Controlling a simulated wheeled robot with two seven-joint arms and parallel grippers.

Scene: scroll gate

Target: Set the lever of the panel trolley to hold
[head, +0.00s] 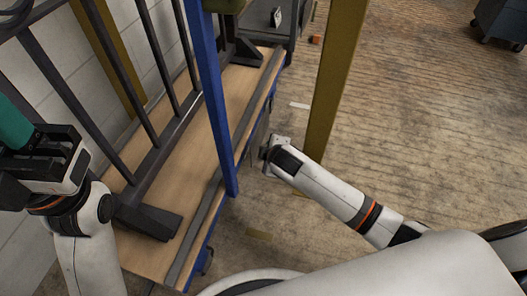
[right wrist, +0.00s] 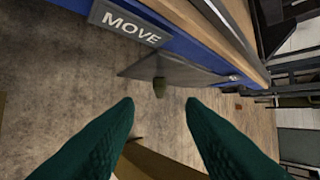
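The panel trolley (head: 150,215) has a wooden deck with a blue edge and dark upright bars, at the left of the head view. In the right wrist view its blue side (right wrist: 190,35) carries a grey plate lettered MOVE (right wrist: 130,22). Below that side a flat grey plate (right wrist: 190,72) sticks out, with a small dark olive knob, apparently the lever (right wrist: 159,88), at its middle. My right gripper (right wrist: 160,108) is open, its green fingers apart and short of the knob; in the head view its fingers are hidden. My left gripper (head: 15,130) is partly cut off at the left edge.
An ochre post (head: 335,80) stands just beyond my right wrist. A blue post (head: 212,90) rises at the trolley's near side. A white block wall (head: 30,240) is at the left.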

